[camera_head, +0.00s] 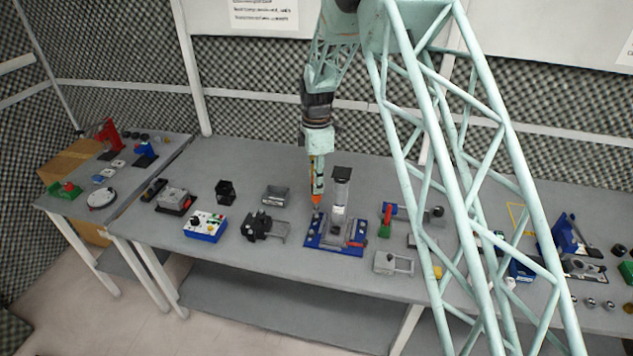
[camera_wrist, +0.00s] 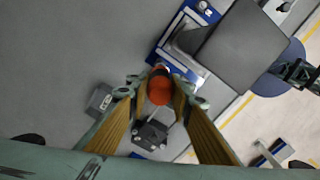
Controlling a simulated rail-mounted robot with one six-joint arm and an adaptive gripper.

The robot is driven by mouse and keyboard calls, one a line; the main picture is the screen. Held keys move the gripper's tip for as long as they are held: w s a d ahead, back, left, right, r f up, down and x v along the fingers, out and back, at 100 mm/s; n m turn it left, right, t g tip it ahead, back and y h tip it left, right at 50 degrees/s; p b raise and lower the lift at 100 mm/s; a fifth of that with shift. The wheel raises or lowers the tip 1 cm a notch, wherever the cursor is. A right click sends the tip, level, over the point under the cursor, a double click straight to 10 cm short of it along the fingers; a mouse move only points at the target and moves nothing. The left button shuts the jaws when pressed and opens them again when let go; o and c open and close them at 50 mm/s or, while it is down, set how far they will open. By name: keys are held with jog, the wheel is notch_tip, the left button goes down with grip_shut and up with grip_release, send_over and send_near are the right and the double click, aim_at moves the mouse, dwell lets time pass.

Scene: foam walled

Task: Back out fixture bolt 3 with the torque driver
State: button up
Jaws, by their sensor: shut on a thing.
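My gripper (camera_head: 318,180) points down over the bench, with its fingers shut on the orange-red torque driver (camera_head: 316,201). In the wrist view the driver (camera_wrist: 159,90) shows as a round orange-red end between the fingertips. The driver stands over the back left corner of the blue fixture (camera_head: 346,249), which carries a tall grey column (camera_head: 341,188) with a dark top. The fixture (camera_wrist: 161,46) also shows beyond the driver in the wrist view. Its bolts are too small to tell apart, and I cannot tell whether the driver's tip touches one.
The column's dark top stands close to the right of my gripper. A dark clamp-like part (camera_head: 262,227) and a grey open box (camera_head: 275,195) lie left of the fixture. A blue-and-white control box (camera_head: 204,227) is further left. Several parts crowd the right side.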

jog(key=shift+f, duration=0.45)
jog(key=shift+f+b, duration=0.7)
jog(key=shift+b, duration=0.15)
dwell(3.2)
jog(key=shift+r, duration=0.6)
dwell(1.6)
